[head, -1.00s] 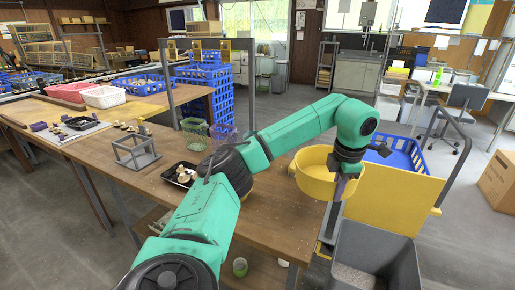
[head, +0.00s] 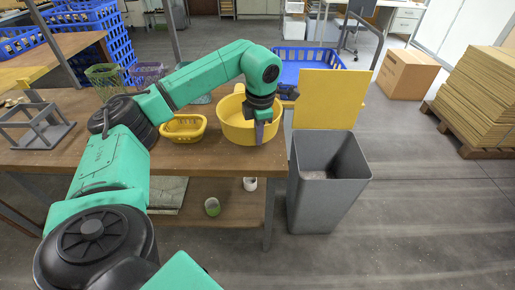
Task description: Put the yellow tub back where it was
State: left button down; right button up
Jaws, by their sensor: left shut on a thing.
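The yellow tub (head: 230,129) is a round, open tub at the right end of the wooden table (head: 200,157). My left gripper (head: 260,132) comes down over the tub's right side and is shut on its wall. The tub looks upright. Its base is at or just above the table top; I cannot tell if it touches. The gripper and wrist hide part of the tub's right rim. My right gripper is not in view.
A small yellow basket (head: 184,128) stands just left of the tub. A grey bin (head: 330,180) stands on the floor right of the table, with a yellow panel (head: 330,98) and blue crate (head: 309,58) behind it. A grey frame (head: 38,127) stands at the left.

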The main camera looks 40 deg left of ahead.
aim_at(258, 155)
pick_arm(q)
jog(key=shift+f, duration=2.45)
jog(key=c, duration=1)
grip_release()
jog(key=shift+c, duration=0.2)
jog(key=shift+r, duration=0.1)
notch_tip(258, 155, up, 12)
jog(key=d, duration=0.1)
jog(key=shift+s+d, duration=0.15)
jog(key=shift+s, duration=0.25)
